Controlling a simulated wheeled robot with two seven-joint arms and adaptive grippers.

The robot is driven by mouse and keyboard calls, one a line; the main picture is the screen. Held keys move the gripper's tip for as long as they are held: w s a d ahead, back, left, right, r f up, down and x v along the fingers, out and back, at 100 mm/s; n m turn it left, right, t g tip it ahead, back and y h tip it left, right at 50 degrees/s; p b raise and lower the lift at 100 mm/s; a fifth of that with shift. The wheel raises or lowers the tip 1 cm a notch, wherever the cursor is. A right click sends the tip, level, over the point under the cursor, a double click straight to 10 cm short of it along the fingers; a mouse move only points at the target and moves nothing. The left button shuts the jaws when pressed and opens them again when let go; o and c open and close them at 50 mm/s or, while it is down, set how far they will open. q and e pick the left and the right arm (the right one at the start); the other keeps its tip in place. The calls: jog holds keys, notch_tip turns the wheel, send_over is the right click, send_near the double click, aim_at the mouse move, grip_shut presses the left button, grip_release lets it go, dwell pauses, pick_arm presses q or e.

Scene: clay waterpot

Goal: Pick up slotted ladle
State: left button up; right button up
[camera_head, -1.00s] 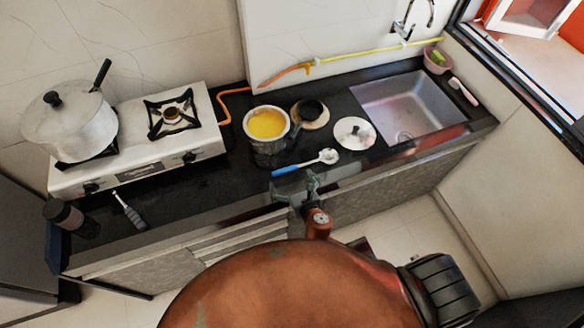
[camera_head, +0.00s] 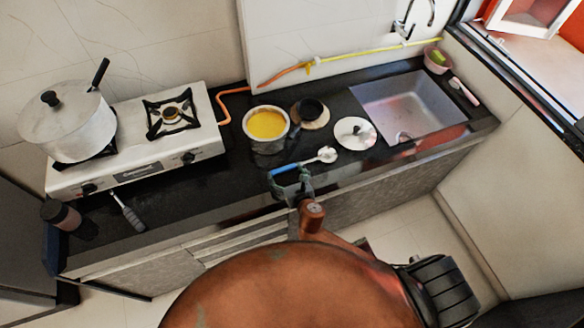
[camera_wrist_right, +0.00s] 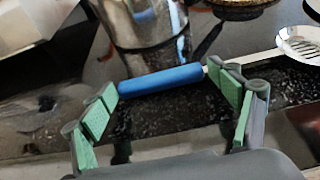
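The slotted ladle has a blue handle (camera_head: 286,168) and a metal head (camera_head: 327,155). It lies on the dark counter in front of the pot of yellow liquid. In the right wrist view, the blue handle (camera_wrist_right: 160,80) runs across at the fingertips, and the slotted head (camera_wrist_right: 300,45) is at the upper right. My right gripper (camera_head: 290,182) is open, with its green-padded fingers (camera_wrist_right: 165,98) spread wide near the two ends of the handle. Nothing is gripped. Whether the fingers touch the handle is unclear. My left gripper is out of view.
The metal pot of yellow liquid (camera_head: 267,125) stands close behind the handle. A white lid (camera_head: 355,133) lies right of the ladle head. The sink (camera_head: 415,103) is further right. A stove (camera_head: 140,140) with a white pot (camera_head: 68,128) stands left. The counter's front edge is near my gripper.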

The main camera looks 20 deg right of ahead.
jog(key=shift+d, duration=0.1)
jog(key=c, duration=0.7)
jog(key=shift+r, duration=0.1)
jog(key=shift+r, duration=0.3)
notch_tip(320, 180, up, 2)
jog(key=shift+r+p, duration=0.1)
jog(key=shift+p, duration=0.5)
jog(key=r+p+v, duration=0.1)
jog(key=v, duration=0.4)
jog(key=w+r+p+v, duration=0.1)
jog(key=v, duration=0.5)
jog(key=r+v, duration=0.1)
jog(key=v, duration=0.4)
jog(key=shift+s+a+r+p, duration=0.1)
jog(key=shift+a+r+p, duration=0.3)
jog(key=shift+r, duration=0.15)
